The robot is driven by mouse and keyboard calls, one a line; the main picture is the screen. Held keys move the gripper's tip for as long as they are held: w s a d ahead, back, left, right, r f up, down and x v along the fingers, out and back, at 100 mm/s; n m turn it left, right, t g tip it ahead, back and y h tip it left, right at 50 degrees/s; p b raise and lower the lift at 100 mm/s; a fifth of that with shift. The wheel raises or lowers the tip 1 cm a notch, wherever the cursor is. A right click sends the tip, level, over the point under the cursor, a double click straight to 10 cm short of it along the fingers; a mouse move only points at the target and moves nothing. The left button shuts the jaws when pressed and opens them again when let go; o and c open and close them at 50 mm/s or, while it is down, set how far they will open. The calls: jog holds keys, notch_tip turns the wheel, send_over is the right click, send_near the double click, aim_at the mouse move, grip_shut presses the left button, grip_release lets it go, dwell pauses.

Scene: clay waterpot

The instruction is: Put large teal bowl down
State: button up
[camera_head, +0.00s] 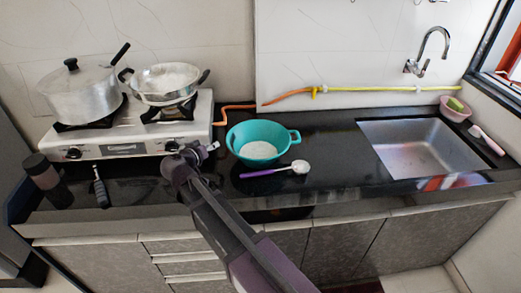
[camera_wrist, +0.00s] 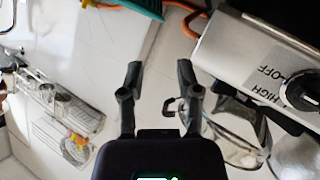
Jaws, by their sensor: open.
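The large teal bowl (camera_head: 240,133) sits upright on the black countertop, in the middle of the head view. It has a loop handle on its right side and a pale inside bottom. My gripper (camera_head: 213,148) is just left of the bowl, close to the stove front, and appears apart from the bowl. In the wrist view my gripper (camera_wrist: 160,68) has its two fingers spread with nothing between them. A teal edge that looks like the bowl (camera_wrist: 140,7) shows at the top of the wrist view, beyond the fingertips.
A white stove (camera_head: 150,135) with a lidded pot (camera_head: 80,95) and a pan (camera_head: 165,82) stands left. A purple-handled spoon (camera_head: 262,173) lies in front of the bowl. A sink (camera_head: 425,150) is right, with clear counter before it. A dark bottle (camera_head: 45,178) stands far left.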

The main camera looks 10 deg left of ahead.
jog(key=b+x, duration=0.2)
jog(key=x, duration=0.6)
jog(key=shift+b, duration=0.3)
jog(key=shift+w, duration=0.1)
jog(key=shift+b+x, duration=0.85)
jog(key=shift+x, duration=1.7)
jog(key=shift+d, duration=0.15)
jog(key=shift+c, duration=0.2)
jog(key=shift+r, duration=0.1)
grip_shut()
